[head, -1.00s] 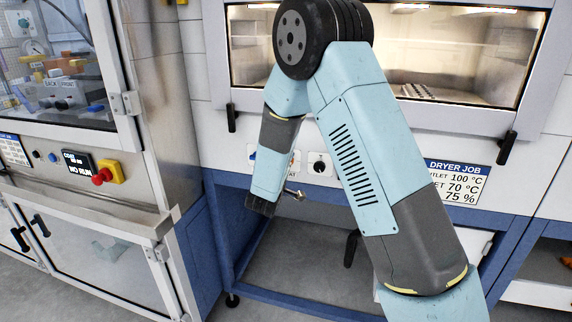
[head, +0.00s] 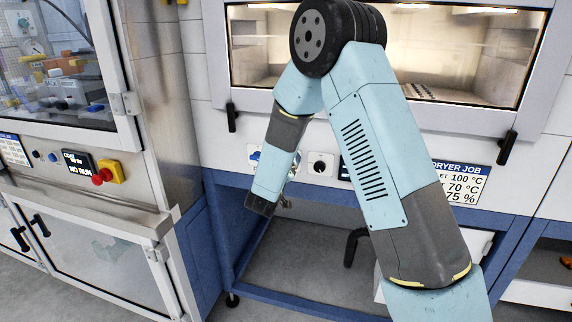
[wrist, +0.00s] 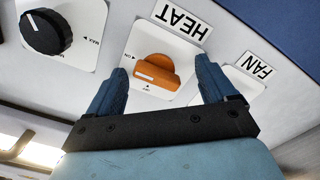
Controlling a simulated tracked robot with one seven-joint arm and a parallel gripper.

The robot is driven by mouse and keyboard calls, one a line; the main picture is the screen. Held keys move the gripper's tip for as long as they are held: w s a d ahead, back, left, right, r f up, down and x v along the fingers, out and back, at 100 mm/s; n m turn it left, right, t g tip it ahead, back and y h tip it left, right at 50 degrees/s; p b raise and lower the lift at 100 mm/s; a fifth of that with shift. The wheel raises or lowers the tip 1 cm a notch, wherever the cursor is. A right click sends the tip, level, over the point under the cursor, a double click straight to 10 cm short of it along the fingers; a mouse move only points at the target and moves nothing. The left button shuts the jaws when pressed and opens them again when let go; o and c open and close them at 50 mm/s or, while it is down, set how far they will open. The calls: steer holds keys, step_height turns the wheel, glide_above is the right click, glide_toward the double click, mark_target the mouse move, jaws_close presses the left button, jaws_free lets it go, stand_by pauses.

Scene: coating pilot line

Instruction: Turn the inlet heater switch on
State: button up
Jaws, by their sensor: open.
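The heater switch is an orange rotary knob (wrist: 155,72) on a white plate under a HEAT label (wrist: 182,18), seen upside down in the wrist view. My gripper (wrist: 162,68) is open, with one blue finger on each side of the orange knob. A gap shows between the knob and each finger; I cannot tell how far the tips stand from the panel. A white line marks the knob's near face. In the head view my forearm covers the orange knob, and the fingertips are mostly hidden.
A FAN label (wrist: 258,66) sits right of HEAT in the wrist view, its switch mostly behind a finger. A black dial (wrist: 46,32) is on the left; it also shows in the head view (head: 320,166). The dryer window (head: 440,60) is above; open space lies below the panel.

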steer(key=v, duration=0.6)
stand_by(0.6)
steer(key=shift+s+d+r, duration=0.1)
